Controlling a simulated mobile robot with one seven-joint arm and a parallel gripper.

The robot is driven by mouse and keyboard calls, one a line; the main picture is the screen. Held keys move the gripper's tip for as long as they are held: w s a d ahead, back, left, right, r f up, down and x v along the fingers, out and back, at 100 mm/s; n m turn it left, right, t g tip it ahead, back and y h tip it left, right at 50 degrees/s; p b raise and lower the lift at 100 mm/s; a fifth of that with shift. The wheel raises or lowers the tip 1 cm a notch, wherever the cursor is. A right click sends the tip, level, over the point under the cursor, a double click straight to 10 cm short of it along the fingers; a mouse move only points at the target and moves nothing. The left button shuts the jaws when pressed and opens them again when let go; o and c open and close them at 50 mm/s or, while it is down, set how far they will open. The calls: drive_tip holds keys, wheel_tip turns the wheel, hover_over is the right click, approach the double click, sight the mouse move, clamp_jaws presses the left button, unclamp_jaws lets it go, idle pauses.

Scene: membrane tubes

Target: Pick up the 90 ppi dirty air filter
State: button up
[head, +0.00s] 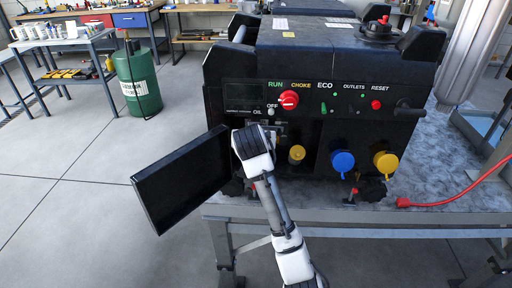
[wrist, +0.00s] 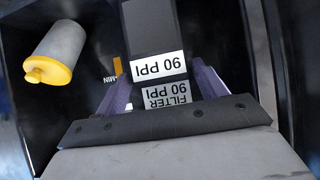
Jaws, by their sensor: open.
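In the wrist view, a dark grey block, apparently the 90 ppi air filter (wrist: 152,28), bears a white label reading "90 PPI" and sits inside a dark compartment. A second white label (wrist: 167,97) reading "FILTER 90 PPI" lies just below it; which part carries it I cannot tell. My gripper (wrist: 163,76) is open, its two purple fingers on either side of the labels. Whether they touch the filter I cannot tell. In the head view my gripper (head: 248,146) is at the generator's (head: 330,65) open compartment, and the filter is hidden.
The black compartment door (head: 180,180) hangs open to the left of my gripper. A grey cylinder with a yellow cap (wrist: 55,55) is beside the filter. Blue (head: 342,160) and yellow (head: 386,162) caps are on the generator's front.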

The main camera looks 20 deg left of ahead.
drive_tip(key=c, duration=1)
drive_tip(key=shift+r, duration=0.15)
